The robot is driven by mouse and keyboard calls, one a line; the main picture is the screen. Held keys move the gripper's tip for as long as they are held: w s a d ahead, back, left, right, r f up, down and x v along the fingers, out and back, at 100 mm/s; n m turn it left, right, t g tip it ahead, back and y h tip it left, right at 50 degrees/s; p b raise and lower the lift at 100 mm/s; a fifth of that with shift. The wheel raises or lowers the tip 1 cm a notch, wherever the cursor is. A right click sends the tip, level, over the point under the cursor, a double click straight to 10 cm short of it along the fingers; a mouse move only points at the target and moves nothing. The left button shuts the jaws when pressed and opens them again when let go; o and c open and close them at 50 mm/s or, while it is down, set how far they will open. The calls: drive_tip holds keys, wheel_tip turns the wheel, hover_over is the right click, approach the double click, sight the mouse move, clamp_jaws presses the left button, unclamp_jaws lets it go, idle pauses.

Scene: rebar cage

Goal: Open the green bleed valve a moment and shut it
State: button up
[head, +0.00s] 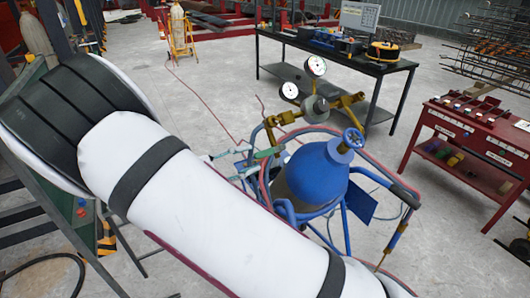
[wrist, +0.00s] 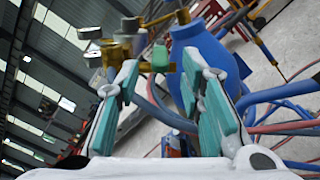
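A blue gas cylinder (head: 312,176) stands in a tubular blue cart, with a blue handwheel (head: 352,138) on top. A brass regulator (head: 315,106) with two round white gauges sits above it. In the wrist view a small green part (wrist: 160,57), apparently the bleed valve knob, shows beyond my fingertips among brass fittings (wrist: 118,47). I cannot pick out this knob in the head view. My gripper (wrist: 160,68) is open, its teal-padded fingers apart with nothing held. It also shows in the head view (head: 268,162), left of the cylinder and below the regulator. Contact with the knob cannot be told.
Red hoses (head: 208,108) run over the floor and around the cart. A dark workbench (head: 330,62) with tools stands behind. My white-covered arm hides much of the lower left.

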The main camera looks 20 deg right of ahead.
sight(264, 153)
drive_tip(key=d, duration=0.2)
drive_tip(key=w+d+p, duration=0.1)
drive_tip(key=d, duration=0.2)
drive_tip(key=shift+d, duration=0.3)
drive_tip(key=shift+c, duration=0.2)
clamp_jaws()
